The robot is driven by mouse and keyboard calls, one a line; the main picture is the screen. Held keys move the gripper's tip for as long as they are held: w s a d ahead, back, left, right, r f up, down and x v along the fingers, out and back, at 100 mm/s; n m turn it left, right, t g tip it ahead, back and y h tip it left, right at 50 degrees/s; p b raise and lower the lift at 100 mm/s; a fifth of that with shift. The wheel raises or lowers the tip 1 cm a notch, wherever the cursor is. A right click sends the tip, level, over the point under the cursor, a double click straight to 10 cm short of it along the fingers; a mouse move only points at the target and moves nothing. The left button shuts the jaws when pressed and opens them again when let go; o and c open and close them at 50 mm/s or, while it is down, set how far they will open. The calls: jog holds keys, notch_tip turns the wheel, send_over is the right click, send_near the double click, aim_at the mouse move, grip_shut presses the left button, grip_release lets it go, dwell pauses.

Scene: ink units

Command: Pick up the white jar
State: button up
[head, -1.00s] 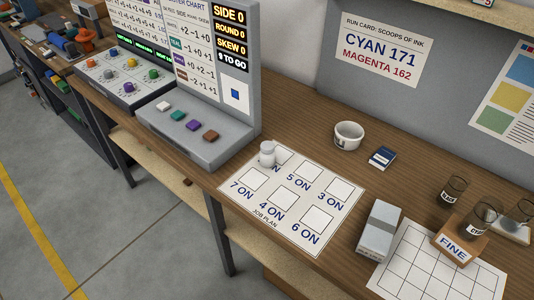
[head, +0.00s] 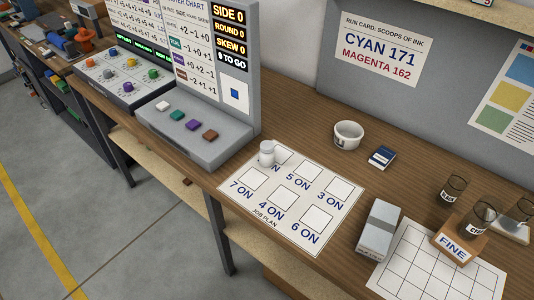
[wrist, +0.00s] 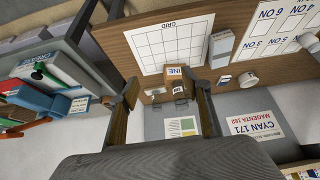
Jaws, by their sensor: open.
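The white jar (head: 267,156) stands upright on the job plan sheet (head: 262,238), at the sheet's upper left corner in the head view. In the wrist view the jar (wrist: 308,42) shows at the right edge, partly cut off. My gripper (wrist: 165,92) is open and empty, with its two fingers wide apart in the wrist view. It is well away from the jar, and the grid sheet and small box appear between and beyond its fingers. My gripper is not in the head view.
A white cup (head: 348,135) and a small blue box (head: 382,157) lie right of the jar. The grey button console (head: 200,135) stands close on its left. A grey-white box (head: 378,231), dark glass cups (head: 453,190) and the FINE block (head: 459,240) are farther right.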

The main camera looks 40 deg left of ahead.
jog(key=w+a+f+n+t+y, duration=0.1)
jog(key=w+a+n, duration=0.1)
jog(key=w+a, duration=0.7)
jog(key=w+a+n+t+y, duration=0.25)
jog(key=w+a, duration=0.35)
jog(key=w, duration=0.6)
jog(key=n+g+y, duration=0.2)
jog(key=n+y, duration=0.4)
send_over(271, 151)
jog(key=w+d, duration=0.1)
jog(key=d, duration=1)
notch_tip(271, 151, down, 13)
jog(key=s+a+f, duration=0.1)
jog(key=a, duration=0.1)
jog(key=s+a+f+n+y, duration=0.1)
jog(key=a, duration=0.1)
jog(key=s+a+f+y, duration=0.1)
jog(key=a+f, duration=0.1)
jog(key=shift+s+a+n+g, duration=0.2)
jog(key=shift+s+n+g, duration=0.05)
jog(key=shift+s+g, duration=0.1)
jog(key=shift+w+a, duration=0.1)
jog(key=shift+w, duration=0.05)
jog(key=shift+x, duration=1.15)
